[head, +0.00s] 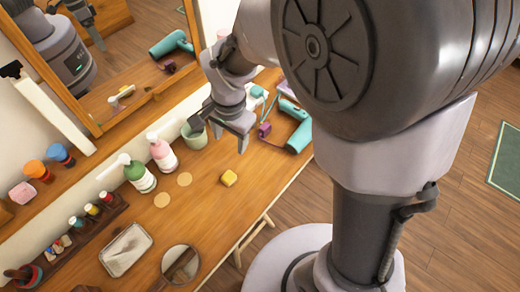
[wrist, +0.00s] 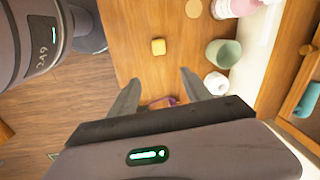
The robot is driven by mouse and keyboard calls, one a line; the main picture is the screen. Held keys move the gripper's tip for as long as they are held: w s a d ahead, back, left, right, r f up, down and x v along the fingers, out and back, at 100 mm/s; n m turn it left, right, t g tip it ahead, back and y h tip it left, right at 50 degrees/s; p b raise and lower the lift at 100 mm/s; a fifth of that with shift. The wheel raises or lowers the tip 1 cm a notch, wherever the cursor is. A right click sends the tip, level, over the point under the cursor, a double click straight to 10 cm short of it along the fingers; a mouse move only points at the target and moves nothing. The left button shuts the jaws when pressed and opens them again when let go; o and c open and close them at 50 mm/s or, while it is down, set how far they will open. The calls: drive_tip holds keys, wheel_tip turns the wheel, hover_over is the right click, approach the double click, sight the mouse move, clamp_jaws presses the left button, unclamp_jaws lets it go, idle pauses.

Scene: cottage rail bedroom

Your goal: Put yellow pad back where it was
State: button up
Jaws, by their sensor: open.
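The yellow pad (head: 229,178) lies flat on the wooden dressing table (head: 215,235), near its front edge and right of two round tan discs (head: 162,200). It also shows in the wrist view (wrist: 158,46), ahead of the fingers. My gripper (head: 229,137) is open and empty above the table, behind the pad in the head view. In the wrist view its two fingers (wrist: 158,90) are spread wide apart, and the pad is beyond their tips, not between them.
A green cup (head: 195,133), a pink bottle (head: 162,153) and a green bottle (head: 140,175) stand along the back. A teal hair dryer (head: 297,128) and purple item (head: 264,130) lie right of my gripper. A tray (head: 126,249) and round mirror (head: 180,265) lie at front left.

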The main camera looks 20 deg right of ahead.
drive_tip(key=s+d+r+n+t, duration=0.2)
drive_tip(key=s+d+r, duration=0.1)
drive_tip(key=s+r, duration=0.4)
drive_tip(key=s+d+r+n+t+y, duration=0.1)
drive_tip(key=s+d+r+n+t, duration=0.1)
drive_tip(key=s+r, duration=0.5)
drive_tip(key=shift+s+d+r+n+t, duration=0.35)
drive_tip(key=shift+s+n, duration=0.25)
drive_tip(key=shift+s, duration=0.25)
wheel_tip(320, 180, down, 2)
drive_tip(key=shift+b, duration=1.05)
